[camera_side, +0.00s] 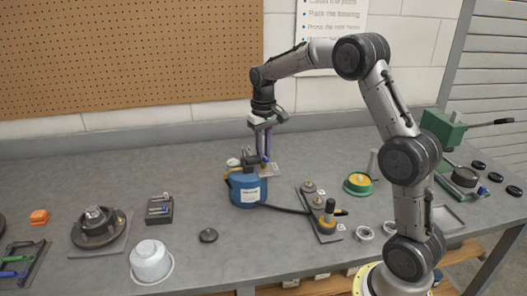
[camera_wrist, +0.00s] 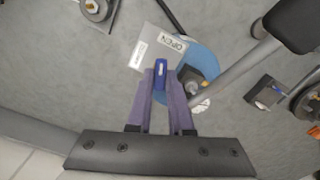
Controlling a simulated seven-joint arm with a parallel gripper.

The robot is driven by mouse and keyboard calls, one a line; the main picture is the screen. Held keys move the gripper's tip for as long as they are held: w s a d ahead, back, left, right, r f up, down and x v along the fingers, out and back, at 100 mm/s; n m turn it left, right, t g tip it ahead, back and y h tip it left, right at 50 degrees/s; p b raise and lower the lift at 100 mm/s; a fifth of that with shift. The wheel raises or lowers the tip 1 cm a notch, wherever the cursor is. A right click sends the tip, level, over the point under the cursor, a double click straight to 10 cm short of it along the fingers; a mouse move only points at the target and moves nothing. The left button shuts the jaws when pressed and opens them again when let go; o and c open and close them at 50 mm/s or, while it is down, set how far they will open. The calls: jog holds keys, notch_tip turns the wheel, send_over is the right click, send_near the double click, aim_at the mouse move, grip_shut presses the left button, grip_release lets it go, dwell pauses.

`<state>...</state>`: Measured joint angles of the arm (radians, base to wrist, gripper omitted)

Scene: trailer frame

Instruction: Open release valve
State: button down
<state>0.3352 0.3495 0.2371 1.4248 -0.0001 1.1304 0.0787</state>
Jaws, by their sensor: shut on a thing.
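A blue canister (camera_side: 247,190) with a dark fitting on top stands mid-table in the side view; part of its round top (camera_wrist: 204,58) shows in the wrist view. A pale plate (camera_wrist: 148,47) marked OPEN lies beside a small blue valve handle (camera_wrist: 160,70). My gripper (camera_side: 264,158) points down over the canister's top. In the wrist view its purple fingers (camera_wrist: 161,80) are closed on the blue handle, one on each side. The handle's lower part and its stem are hidden by the fingers. The second word on the plate is too small to read.
A dark hose (camera_side: 284,209) runs right from the canister to a base plate with knobs (camera_side: 322,213). A green dish (camera_side: 359,184) stands further right. A small dark block (camera_side: 159,209) and a white round pot (camera_side: 151,262) stand left.

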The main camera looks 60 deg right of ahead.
aim_at(264, 156)
jog(key=shift+r+m, duration=0.1)
jog(key=shift+m, duration=1.8)
jog(key=c, duration=0.8)
grip_release()
notch_tip(264, 156, up, 14)
jog(key=shift+f, duration=0.15)
